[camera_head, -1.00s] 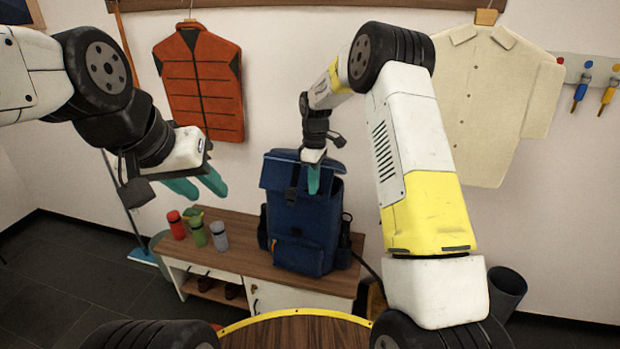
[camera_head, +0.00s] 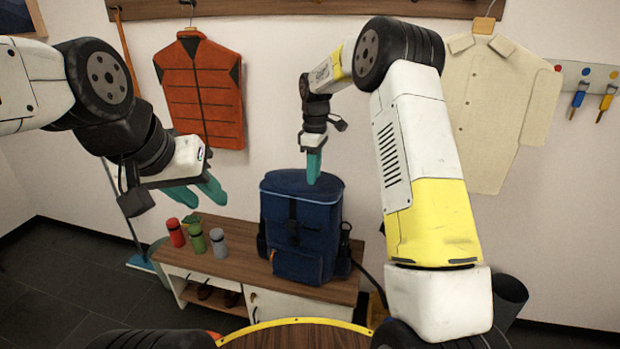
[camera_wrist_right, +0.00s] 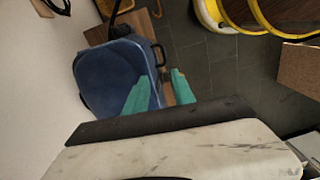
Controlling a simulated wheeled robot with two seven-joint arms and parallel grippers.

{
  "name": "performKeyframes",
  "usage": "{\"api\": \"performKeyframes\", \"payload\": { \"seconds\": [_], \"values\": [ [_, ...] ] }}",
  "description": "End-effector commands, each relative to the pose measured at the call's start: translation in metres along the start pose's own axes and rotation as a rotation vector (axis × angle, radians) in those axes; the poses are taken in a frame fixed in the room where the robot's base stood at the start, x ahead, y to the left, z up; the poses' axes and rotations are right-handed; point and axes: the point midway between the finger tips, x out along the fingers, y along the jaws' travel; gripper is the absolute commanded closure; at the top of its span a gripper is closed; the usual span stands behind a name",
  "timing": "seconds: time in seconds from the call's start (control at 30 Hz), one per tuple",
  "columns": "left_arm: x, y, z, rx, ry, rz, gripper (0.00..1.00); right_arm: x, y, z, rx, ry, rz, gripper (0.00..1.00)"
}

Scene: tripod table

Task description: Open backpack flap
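The navy blue backpack (camera_head: 300,255) stands upright on the bench, with a dark strap down its front. Its flap (camera_head: 275,190) lies down over the top; the top also shows in the right wrist view (camera_wrist_right: 108,75). My right gripper (camera_head: 314,166) points down at the top's right side. In the right wrist view my right gripper (camera_wrist_right: 162,92) has its teal fingers apart, one overlapping the backpack's edge, nothing seen between them. Whether it touches the flap, I cannot tell. My left gripper (camera_head: 198,192) is open and empty, left of the backpack.
An orange vest (camera_head: 203,90) and a cream shirt (camera_head: 495,110) hang on the wall behind. A dark bin (camera_head: 510,298) stands right.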

Motion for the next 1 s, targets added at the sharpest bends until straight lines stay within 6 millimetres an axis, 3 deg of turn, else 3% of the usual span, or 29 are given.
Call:
{"api": "performKeyframes", "payload": {
  "seconds": [0.53,0.67,0.77,1.0],
  "values": [
    [0.0,0.0,0.0,0.0,0.0,0.0,0.64,-0.021,-0.003,0.004,0.018,0.009,0.011,0.69],
    [0.0,0.0,0.0,0.0,0.0,0.0,0.64,-0.055,-0.02,0.02,0.099,0.044,0.045,0.69],
    [0.0,0.0,0.0,0.0,0.0,0.0,0.64,-0.091,-0.043,0.042,0.2,0.088,0.085,0.69],
    [0.0,0.0,0.0,0.0,0.0,0.0,0.64,-0.152,-0.116,0.099,0.471,0.221,0.159,0.69]
  ]
}}
